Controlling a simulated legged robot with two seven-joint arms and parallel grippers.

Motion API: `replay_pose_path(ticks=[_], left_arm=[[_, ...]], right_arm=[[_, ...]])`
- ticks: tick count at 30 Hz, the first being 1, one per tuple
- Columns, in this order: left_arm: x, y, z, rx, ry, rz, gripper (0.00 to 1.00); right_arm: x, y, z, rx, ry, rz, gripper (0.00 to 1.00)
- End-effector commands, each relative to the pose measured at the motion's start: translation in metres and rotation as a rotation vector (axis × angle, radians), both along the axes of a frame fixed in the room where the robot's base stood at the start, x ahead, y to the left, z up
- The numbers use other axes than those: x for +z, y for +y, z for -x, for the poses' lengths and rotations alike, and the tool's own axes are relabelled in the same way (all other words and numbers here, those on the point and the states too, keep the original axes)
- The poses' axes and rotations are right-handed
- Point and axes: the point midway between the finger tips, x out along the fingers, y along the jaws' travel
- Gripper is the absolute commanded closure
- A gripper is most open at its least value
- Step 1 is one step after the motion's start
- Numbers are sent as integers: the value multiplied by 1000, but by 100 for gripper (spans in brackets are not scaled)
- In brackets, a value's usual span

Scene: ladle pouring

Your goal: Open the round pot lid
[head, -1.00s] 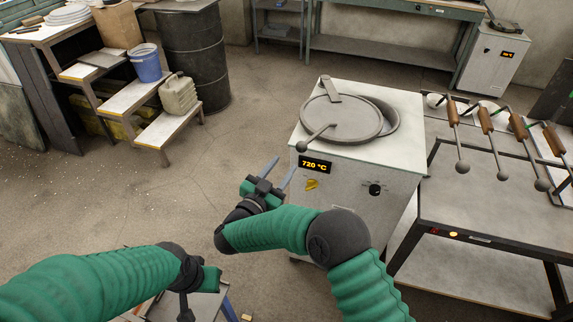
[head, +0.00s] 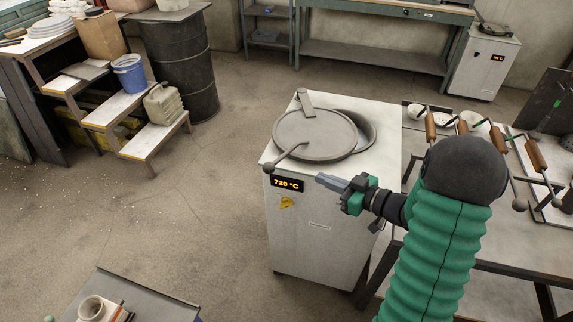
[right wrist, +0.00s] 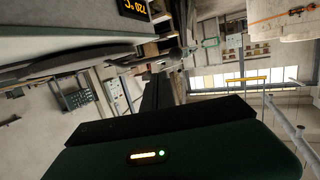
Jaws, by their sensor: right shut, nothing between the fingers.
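The round grey pot lid (head: 313,135) lies on top of the white furnace (head: 325,228), covering most of the pot opening. A dark crescent of the opening (head: 365,135) shows at the lid's right. The lid's handle rod ends in a ball (head: 268,167) over the furnace's front left edge. My right gripper (head: 320,179) is shut and empty, in front of the furnace near the 720 °C display (head: 287,184), pointing left. It is right of the ball and apart from it. The display also shows in the right wrist view (right wrist: 133,9). My left gripper is out of view.
A table with several wooden-handled ladles (head: 536,155) stands right of the furnace, partly behind my right arm. A small cart (head: 140,290) with a white cup is at the bottom left. Steps (head: 155,140) and a black barrel (head: 183,60) stand further back. Floor left of the furnace is clear.

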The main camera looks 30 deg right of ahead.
Motion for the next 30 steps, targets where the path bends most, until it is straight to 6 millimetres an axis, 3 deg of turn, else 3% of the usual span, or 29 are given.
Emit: replay_pose_path(ticks=[18,23,30], left_arm=[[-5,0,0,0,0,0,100],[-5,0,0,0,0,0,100],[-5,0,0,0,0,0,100]], right_arm=[[-25,32,-113,3,-6,-5,100],[-26,37,-125,2,-7,-2,100],[-27,35,-126,2,-7,-5,100]])
